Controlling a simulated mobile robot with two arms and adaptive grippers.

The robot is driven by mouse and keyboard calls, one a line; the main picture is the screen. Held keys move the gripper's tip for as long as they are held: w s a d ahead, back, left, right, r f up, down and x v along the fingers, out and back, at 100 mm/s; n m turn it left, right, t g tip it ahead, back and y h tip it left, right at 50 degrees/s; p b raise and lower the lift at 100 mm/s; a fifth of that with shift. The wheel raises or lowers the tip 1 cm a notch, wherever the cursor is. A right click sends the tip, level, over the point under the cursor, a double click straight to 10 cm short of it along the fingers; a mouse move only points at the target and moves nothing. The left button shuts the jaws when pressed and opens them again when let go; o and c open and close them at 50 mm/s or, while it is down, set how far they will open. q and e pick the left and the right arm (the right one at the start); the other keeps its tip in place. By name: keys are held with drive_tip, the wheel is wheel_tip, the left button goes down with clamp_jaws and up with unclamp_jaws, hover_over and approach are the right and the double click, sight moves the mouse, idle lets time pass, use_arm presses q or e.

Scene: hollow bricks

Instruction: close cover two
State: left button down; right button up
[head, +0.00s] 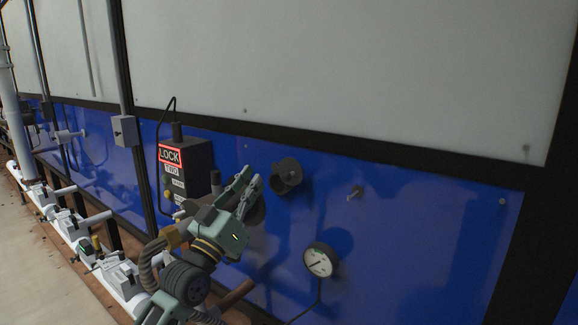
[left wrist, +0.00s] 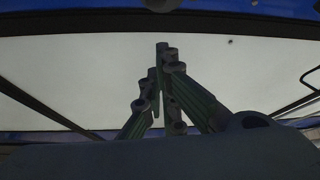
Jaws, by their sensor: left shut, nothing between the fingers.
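A dark box (head: 199,168) on the blue wall carries a red-framed LOCK sign and the label TWO. To its right, a dark round port (head: 287,174) sticks out of the wall. A dark round disc (head: 258,212), possibly the cover, is partly hidden behind my left gripper (head: 251,178). The gripper is shut and empty, its fingertips just left of the port. I cannot tell whether it touches the disc. In the left wrist view the shut fingers (left wrist: 164,50) point up against a pale panel. My right gripper is not in view.
White pipework (head: 82,238) runs along the left. The blue wall further right is mostly clear.

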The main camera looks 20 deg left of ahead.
sight(285, 174)
use_arm(q)
drive_tip(key=s+r+p+x, duration=0.1)
drive_tip(key=p+x, duration=0.3)
drive_tip(key=x, duration=0.6)
drive_tip(key=f, duration=0.4)
drive_tip(key=shift+w+d+p, duration=0.35)
drive_tip(key=shift+w+p, duration=0.05)
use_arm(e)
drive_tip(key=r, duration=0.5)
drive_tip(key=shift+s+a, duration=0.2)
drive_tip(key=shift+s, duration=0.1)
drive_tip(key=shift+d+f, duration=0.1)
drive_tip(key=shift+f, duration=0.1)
